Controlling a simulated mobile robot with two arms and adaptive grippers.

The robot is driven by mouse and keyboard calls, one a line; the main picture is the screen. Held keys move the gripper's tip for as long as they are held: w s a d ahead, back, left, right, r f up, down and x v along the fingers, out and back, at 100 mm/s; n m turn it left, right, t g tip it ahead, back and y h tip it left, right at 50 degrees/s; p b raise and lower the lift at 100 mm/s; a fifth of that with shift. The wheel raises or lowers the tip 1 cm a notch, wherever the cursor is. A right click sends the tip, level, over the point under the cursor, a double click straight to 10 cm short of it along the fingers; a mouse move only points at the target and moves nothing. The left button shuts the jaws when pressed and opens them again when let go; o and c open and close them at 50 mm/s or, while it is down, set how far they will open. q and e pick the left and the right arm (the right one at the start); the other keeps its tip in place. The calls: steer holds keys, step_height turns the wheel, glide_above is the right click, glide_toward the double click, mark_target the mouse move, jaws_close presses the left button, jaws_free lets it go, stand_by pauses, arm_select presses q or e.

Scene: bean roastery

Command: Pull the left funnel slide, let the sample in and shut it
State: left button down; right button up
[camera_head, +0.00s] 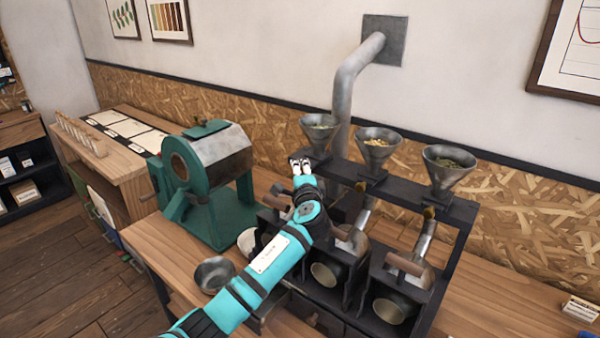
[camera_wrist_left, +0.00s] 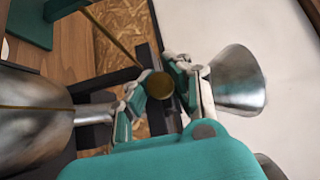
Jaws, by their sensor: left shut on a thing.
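Three metal funnels stand in a row on a dark rack: the left funnel (camera_head: 320,130) holds pale greenish beans, the middle funnel (camera_head: 376,146) yellowish ones, the right funnel (camera_head: 449,168) dark green ones. My left gripper (camera_head: 302,167) is just below and in front of the left funnel. In the left wrist view, the two fingers of my left gripper (camera_wrist_left: 161,92) are shut on the round brass knob (camera_wrist_left: 160,90) of the left slide. The left funnel (camera_wrist_left: 238,82) shows right of the fingers there. How far the slide is out cannot be told. My right gripper is not in view.
A green roaster (camera_head: 212,170) stands left of the rack. A metal bowl (camera_head: 214,274) sits on the wooden bench in front. Metal chutes and small drums lie under the funnels; one metal vessel (camera_wrist_left: 32,115) is close to the gripper. A grey pipe (camera_head: 350,85) rises behind the rack.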

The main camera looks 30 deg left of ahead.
arm_select(q)
steer(key=shift+s+f, duration=0.15)
steer(key=shift+s, duration=0.6)
steer(key=c, duration=1.7)
jaws_free()
steer(key=shift+d, duration=0.1)
steer(key=shift+o, duration=3)
steer(key=v, duration=1.2)
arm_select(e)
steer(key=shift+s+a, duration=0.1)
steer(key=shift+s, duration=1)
